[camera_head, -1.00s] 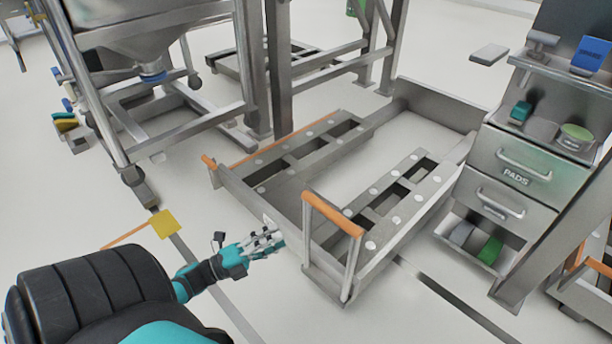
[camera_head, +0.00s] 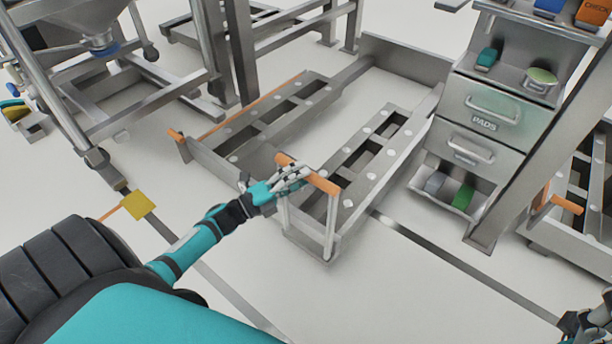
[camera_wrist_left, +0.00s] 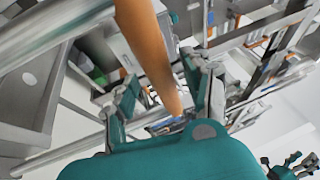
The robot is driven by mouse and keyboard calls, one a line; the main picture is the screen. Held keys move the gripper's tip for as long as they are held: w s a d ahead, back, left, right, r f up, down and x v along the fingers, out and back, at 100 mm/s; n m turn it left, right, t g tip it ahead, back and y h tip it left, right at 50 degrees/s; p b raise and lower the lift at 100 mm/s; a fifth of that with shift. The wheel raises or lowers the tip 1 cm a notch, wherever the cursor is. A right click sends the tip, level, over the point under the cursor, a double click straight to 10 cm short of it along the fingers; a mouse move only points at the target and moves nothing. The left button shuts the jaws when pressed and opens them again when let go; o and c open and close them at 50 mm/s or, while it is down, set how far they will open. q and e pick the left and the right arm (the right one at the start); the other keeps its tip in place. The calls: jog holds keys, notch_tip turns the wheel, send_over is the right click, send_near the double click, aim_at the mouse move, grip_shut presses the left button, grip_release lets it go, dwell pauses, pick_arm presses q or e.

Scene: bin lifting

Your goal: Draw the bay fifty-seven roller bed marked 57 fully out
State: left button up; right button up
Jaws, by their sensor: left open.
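The roller bed (camera_head: 215,168) is a grey low frame on the floor with two roller rails. I cannot read a number on it. An upright orange-topped handle (camera_head: 322,182) stands at its near right corner.
A grey cabinet with a PADS drawer (camera_head: 492,108) stands right of the bed. A slanted post (camera_head: 540,135) and another bed (camera_head: 570,235) are farther right. A wheeled hopper frame (camera_head: 60,95) is at left. The floor in front of the bed is clear.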

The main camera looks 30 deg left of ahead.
pick_arm(q)
jog(key=shift+x, duration=1)
jog(key=shift+s, duration=0.1)
grip_shut()
